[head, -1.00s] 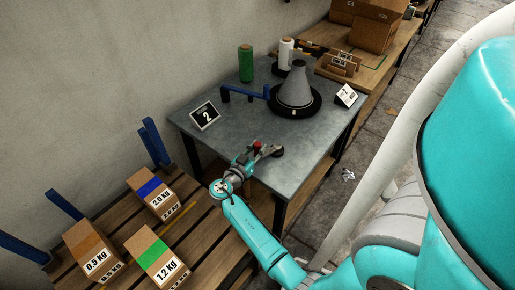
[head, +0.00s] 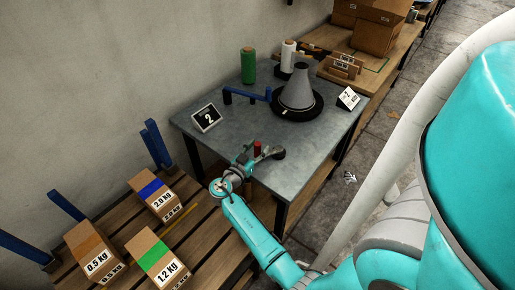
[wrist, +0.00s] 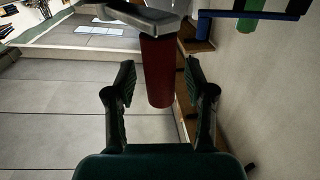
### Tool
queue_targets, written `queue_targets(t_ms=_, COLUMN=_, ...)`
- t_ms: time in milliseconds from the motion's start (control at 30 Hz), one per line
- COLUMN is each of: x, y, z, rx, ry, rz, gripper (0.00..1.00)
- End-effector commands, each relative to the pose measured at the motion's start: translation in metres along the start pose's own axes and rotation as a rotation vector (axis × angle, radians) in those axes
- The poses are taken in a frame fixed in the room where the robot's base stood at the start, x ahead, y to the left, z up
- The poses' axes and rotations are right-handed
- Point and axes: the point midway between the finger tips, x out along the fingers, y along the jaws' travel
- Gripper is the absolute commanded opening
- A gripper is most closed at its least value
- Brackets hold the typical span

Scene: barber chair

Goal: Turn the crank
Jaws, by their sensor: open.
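The crank has an upright red handle (head: 257,149) and a grey arm (head: 268,153) at the front edge of the grey table. In the wrist view the red handle (wrist: 157,75) hangs from the grey crank arm (wrist: 130,16) at the top of the picture. My gripper (head: 247,155) is just left of the handle in the head view. In the wrist view my gripper (wrist: 160,80) is open, with one dark finger on each side of the handle and visible gaps between. The crank's pivot shows only small in the head view.
The grey table (head: 235,135) holds a grey cone (head: 299,90) on a black disc, a blue bar (head: 245,95), a number 2 sign (head: 207,118) and green and white spools. Weight boxes (head: 157,258) stand on a wooden pallet at lower left.

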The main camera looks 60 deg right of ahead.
Motion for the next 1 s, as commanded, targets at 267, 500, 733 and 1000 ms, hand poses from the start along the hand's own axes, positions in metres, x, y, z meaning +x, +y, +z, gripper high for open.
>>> queue_targets(t_ms=267, x=-0.03, y=-0.001, z=0.0, rx=0.0, ry=0.0, rz=-0.006, gripper=0.54)
queue_targets(t_ms=500, x=-0.078, y=-0.001, z=0.0, rx=0.0, ry=0.0, rz=-0.005, gripper=0.54)
queue_targets(t_ms=733, x=-0.11, y=-0.001, z=0.0, rx=0.0, ry=0.0, rz=-0.004, gripper=0.54)
queue_targets(t_ms=1000, x=-0.12, y=0.0, z=0.0, rx=0.0, ry=0.0, rz=-0.001, gripper=0.54)
